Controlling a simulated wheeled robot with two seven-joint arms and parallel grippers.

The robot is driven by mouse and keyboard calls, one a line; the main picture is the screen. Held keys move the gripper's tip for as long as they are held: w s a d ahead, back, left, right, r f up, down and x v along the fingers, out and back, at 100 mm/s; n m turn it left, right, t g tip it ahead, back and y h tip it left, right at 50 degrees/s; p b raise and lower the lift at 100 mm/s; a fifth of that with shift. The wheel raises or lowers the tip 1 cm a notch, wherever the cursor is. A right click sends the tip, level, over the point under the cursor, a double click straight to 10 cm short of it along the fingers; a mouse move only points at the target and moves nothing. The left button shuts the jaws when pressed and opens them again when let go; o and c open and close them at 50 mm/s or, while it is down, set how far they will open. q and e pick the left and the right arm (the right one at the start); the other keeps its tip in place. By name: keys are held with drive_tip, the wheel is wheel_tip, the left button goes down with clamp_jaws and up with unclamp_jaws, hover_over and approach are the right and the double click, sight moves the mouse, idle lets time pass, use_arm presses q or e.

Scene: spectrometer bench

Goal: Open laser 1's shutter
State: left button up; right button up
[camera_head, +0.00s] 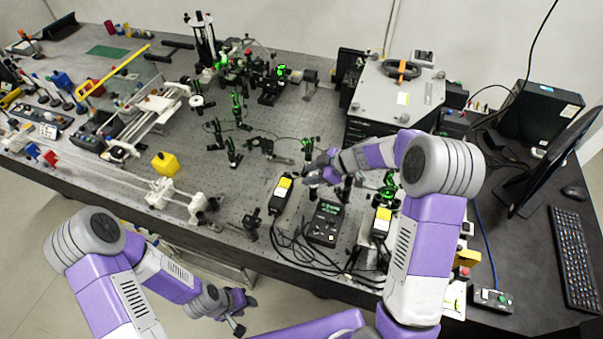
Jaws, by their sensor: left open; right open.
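A black box with a yellow and white label (280,194), which looks like a laser head, sits near the front middle of the optical bench. A second similar labelled box (381,226) sits further right, partly beside my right arm. I cannot tell which is laser 1, and no shutter is clearly distinguishable. My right gripper (312,178) is open above the bench, just up and right of the first box; its fingers are small and I see no object between them. My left gripper (240,316) is open and empty in front of the bench edge, low in the picture.
A dark controller with a green display (327,223) stands between the two boxes, with black cables looping in front. Green-lit optic mounts (232,152) stand on the bench to the left. A large grey instrument (398,92) is behind my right arm. A yellow block (165,163) lies left.

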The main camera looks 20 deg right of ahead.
sight(302, 176)
drive_tip(key=x, duration=0.4)
drive_tip(key=shift+w+d+f, duration=0.15)
drive_tip(key=shift+w, duration=0.2)
drive_tip(key=shift+s, duration=0.1)
use_arm(q)
drive_tip(key=shift+w+f, duration=0.2)
drive_tip(key=shift+f, duration=0.15)
drive_tip(key=shift+w, duration=0.1)
